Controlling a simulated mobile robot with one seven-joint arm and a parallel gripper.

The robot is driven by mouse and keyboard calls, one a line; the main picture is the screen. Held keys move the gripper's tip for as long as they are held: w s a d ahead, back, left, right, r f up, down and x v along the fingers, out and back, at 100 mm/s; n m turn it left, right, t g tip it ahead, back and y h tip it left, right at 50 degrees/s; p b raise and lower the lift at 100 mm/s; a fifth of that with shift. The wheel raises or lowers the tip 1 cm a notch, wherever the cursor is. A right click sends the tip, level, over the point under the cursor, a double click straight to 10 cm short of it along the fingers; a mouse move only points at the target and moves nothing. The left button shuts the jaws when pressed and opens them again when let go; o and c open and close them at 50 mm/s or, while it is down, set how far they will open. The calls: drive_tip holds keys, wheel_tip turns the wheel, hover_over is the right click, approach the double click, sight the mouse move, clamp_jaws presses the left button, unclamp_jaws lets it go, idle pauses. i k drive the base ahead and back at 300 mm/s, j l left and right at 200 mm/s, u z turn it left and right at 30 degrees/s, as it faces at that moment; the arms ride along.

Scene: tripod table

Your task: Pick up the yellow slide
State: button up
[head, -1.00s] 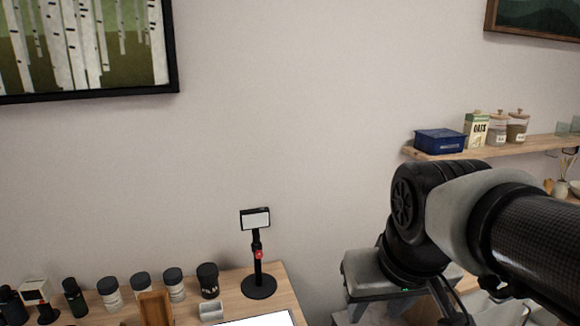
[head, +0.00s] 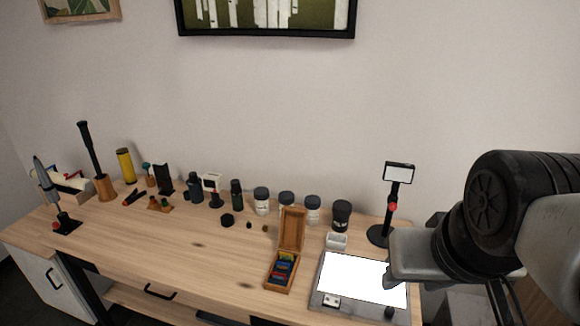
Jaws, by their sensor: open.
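A narrow wooden slide box (head: 268,282) stands open on the table, left of the light pad, its lid (head: 291,230) raised at the back. A yellow one is too small to make out for certain. My gripper (head: 408,280) shows as a grey end at the right, over the light pad's right side and well right of the box. It holds nothing that I can see. Its fingertips are hard to make out.
The lit white pad (head: 360,278) lies right of the box, with a small white tray (head: 336,241) behind it. A black stand (head: 378,236) with a small screen rises near my arm. Several jars (head: 312,209) line the back. The table's left front is clear.

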sight(282, 256)
drive_tip(key=u, duration=0.6)
drive_tip(key=k+l+z, duration=0.2)
drive_tip(key=z, duration=0.45)
drive_tip(key=i+j+z, duration=0.1)
drive_tip(key=z, duration=0.3)
drive_tip(key=j+z, duration=0.2)
drive_tip(key=z, duration=0.25)
drive_tip(key=i+j, duration=0.1)
drive_tip(key=j, duration=1.75)
